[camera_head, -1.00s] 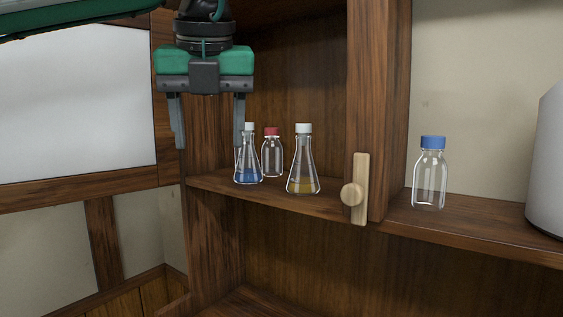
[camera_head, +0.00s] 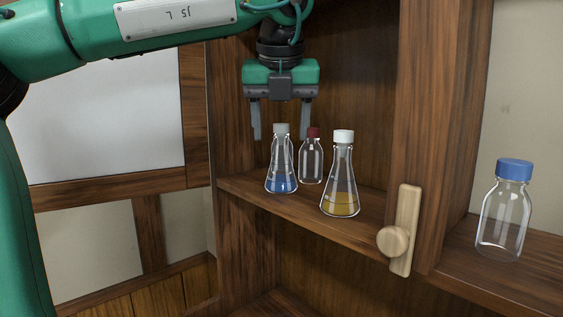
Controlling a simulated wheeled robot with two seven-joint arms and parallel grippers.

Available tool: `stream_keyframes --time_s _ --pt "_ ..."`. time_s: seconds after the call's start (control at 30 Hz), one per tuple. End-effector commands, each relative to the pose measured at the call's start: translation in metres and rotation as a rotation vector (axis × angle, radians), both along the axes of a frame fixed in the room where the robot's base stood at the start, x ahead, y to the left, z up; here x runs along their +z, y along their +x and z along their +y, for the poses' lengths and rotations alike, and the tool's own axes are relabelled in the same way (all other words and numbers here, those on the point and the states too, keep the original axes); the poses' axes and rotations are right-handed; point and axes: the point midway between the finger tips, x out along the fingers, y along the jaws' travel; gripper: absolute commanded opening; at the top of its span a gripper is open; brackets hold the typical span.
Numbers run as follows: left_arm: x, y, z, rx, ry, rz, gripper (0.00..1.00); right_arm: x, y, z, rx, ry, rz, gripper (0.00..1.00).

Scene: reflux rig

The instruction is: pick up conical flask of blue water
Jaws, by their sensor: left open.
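The conical flask of blue water (camera_head: 281,172) stands upright on the wooden shelf in the head view. It has a grey-white stopper and a little blue liquid at its bottom. My left gripper (camera_head: 281,132) hangs above it with its fingers pointing down. The gripper is open, and the fingertips show one on each side of the flask's stopper. I cannot tell whether the fingers are level in depth with the flask. The flask stands on the shelf and is not gripped. My right gripper does not show.
A conical flask of yellow liquid (camera_head: 340,182) stands right of the blue one. A red-capped bottle (camera_head: 311,162) is close behind. A wooden post with a knobbed latch (camera_head: 396,241) separates these from a blue-capped bottle (camera_head: 503,222). The shelf's left wall is near the gripper.

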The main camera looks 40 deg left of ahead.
Motion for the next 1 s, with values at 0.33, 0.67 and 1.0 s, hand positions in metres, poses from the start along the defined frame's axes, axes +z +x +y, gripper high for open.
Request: stream_keyframes --time_s 0.33,0.67,1.0 --pt "0.002 0.023 0.021 0.001 -0.001 0.002 0.59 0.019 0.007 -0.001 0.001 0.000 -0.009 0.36" --pt "-0.040 0.039 0.037 0.000 0.000 0.001 0.59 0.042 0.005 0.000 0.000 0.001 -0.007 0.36" --pt "-0.047 0.040 0.038 0.002 0.000 -0.001 0.53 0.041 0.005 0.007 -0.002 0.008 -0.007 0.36"
